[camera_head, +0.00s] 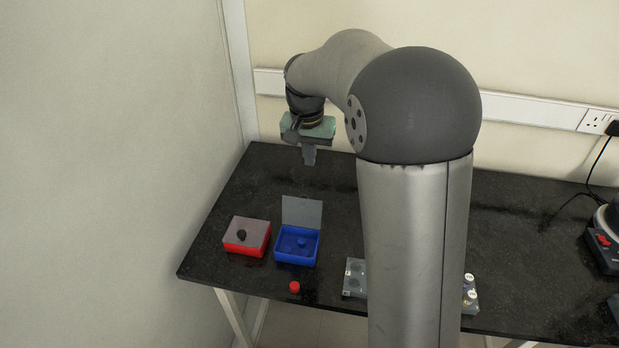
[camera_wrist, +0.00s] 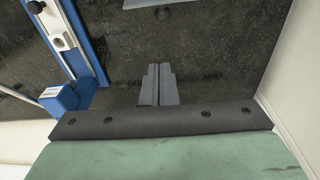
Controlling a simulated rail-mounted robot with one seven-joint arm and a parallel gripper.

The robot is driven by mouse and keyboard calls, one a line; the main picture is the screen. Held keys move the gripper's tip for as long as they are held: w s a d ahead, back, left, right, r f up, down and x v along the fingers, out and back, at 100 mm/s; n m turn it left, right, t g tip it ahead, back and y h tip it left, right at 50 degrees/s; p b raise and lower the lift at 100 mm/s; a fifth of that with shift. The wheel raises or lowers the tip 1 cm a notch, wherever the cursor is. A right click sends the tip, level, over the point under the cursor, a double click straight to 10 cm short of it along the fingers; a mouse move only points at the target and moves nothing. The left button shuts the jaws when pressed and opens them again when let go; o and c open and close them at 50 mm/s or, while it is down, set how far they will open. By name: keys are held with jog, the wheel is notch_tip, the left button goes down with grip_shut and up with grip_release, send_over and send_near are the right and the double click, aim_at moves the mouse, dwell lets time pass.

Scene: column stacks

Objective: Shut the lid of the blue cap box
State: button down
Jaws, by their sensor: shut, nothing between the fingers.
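The blue cap box (camera_head: 297,260) stands on the dark bench in the head view. Its grey lid (camera_head: 302,211) stands up at the box's far edge, so the box is open. A small blue cap (camera_head: 301,242) seems to lie inside. My gripper (camera_head: 309,158) is above the bench, behind the raised lid and apart from it, pointing down. In the wrist view my gripper's fingers (camera_wrist: 160,80) are together and empty. A pale panel with a dark knob (camera_wrist: 163,13) shows at the top edge there, probably this lid.
A red box (camera_head: 246,242) with a shut grey lid and dark knob stands left of the blue box. A red cap (camera_head: 294,287) lies in front. A grey rack (camera_head: 355,279) is partly hidden by my arm. A blue-and-white object (camera_wrist: 75,40) is at left in the wrist view.

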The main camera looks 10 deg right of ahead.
aim_at(303, 210)
notch_tip(303, 210, down, 9)
jog(key=s+p, duration=0.1)
jog(key=shift+a+p, duration=0.3)
jog(key=shift+a, duration=0.15)
jog(key=shift+s+a+f+b, duration=0.15)
jog(key=shift+b, duration=0.45)
